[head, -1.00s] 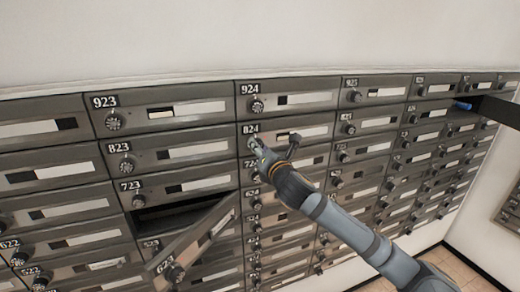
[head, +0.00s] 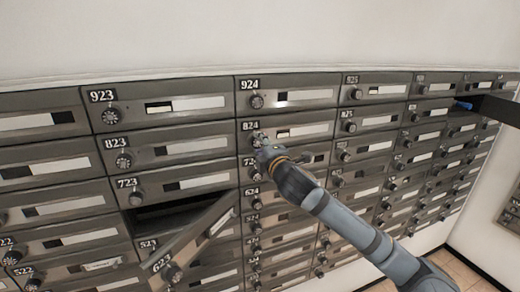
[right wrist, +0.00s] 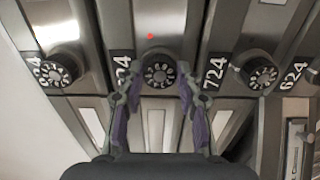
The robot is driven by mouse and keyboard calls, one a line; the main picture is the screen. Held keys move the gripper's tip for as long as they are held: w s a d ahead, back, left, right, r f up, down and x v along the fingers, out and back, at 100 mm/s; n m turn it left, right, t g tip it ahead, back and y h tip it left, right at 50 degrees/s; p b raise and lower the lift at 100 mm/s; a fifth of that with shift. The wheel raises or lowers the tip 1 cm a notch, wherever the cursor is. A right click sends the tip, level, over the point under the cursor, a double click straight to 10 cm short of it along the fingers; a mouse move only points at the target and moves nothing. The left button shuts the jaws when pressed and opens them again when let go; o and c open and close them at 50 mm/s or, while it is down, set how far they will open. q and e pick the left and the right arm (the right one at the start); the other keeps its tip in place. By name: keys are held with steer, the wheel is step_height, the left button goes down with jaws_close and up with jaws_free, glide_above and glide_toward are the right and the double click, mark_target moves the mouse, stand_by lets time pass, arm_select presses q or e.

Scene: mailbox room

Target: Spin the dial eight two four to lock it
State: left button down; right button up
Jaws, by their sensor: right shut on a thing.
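The dial of box 824 (head: 257,139) is a round numbered knob beside its label on the grey mailbox wall. In the right wrist view, this dial (right wrist: 158,73) sits between my fingertips, its numbered face visible. My right gripper (head: 265,152) reaches it from the lower right in the head view and is shut on the dial. In the right wrist view, my right gripper (right wrist: 159,92) has one purple-padded finger on each side of the knob. The digits at the pointer are too small to read. My left gripper is not in view.
The dials of boxes 924 (right wrist: 60,70) and 724 (right wrist: 261,73) sit close on either side. An open door (head: 190,240) sticks out at lower left, below a dark opening (head: 180,215). A dark panel (head: 497,110) juts out at far right, near a small blue item (head: 463,105).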

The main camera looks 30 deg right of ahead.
steer(key=m+b, duration=0.2)
steer(key=m, duration=0.2)
steer(key=shift+f+m, duration=0.15)
steer(key=shift+m, duration=0.15)
steer(key=m+b, duration=0.4)
steer(key=m, duration=0.1)
steer(key=shift+f, duration=0.1)
steer(key=m+b, duration=0.4)
steer(key=m, duration=0.1)
steer(key=shift+m, duration=0.4)
steer(key=shift+m+b, duration=1.55)
steer(key=shift+m, duration=0.75)
steer(key=o, duration=1.2)
steer(key=shift+c, duration=0.2)
